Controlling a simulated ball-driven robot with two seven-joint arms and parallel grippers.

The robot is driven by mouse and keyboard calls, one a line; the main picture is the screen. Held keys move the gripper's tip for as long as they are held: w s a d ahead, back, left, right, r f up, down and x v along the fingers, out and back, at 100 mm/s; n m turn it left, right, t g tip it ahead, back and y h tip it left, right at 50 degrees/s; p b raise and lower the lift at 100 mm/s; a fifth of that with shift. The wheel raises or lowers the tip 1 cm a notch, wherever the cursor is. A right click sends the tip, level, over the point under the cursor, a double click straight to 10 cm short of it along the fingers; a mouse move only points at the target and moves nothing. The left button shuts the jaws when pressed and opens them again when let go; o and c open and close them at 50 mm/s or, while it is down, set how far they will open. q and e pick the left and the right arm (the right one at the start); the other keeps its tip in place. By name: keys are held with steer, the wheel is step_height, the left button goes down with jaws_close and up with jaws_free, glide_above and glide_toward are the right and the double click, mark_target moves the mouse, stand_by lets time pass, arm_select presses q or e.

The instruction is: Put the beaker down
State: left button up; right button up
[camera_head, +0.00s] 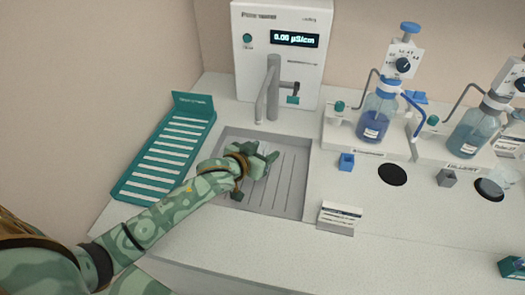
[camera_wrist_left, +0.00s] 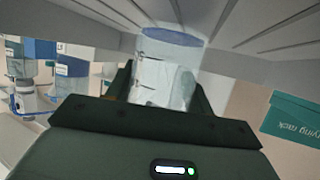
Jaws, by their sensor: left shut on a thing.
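The clear beaker (camera_wrist_left: 165,72) is between the fingers of my left gripper (camera_wrist_left: 165,95) in the left wrist view, which shows the scene upside down. The gripper is shut on it. One bluish end of the beaker lies close to the ribbed sink floor in that view; I cannot tell whether it touches. In the head view my left gripper (camera_head: 262,163) is over the grooved sink (camera_head: 285,205), and the beaker is mostly hidden by it. My right gripper is not in view.
The tap (camera_head: 271,88) of the white water unit (camera_head: 250,50) stands behind the sink. A teal drying rack (camera_head: 165,150) is at the left. Bottle dispensers (camera_head: 375,115) and a dark round hole (camera_head: 392,174) are at the right. A small label card (camera_head: 340,216) stands by the sink's right front corner.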

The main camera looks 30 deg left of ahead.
arm_select(q)
steer(key=shift+f, duration=0.6)
steer(key=o, duration=1)
steer(key=shift+o, duration=0.2)
step_height(320, 180, up, 4)
steer(key=shift+f+p, duration=0.1)
steer(key=shift+p, duration=0.65)
steer(key=s+d+r+p, duration=0.5)
steer(key=s+r, duration=0.4)
steer(key=s, duration=0.3)
steer(key=shift+s+d, duration=0.35)
steer(key=shift+d, duration=0.1)
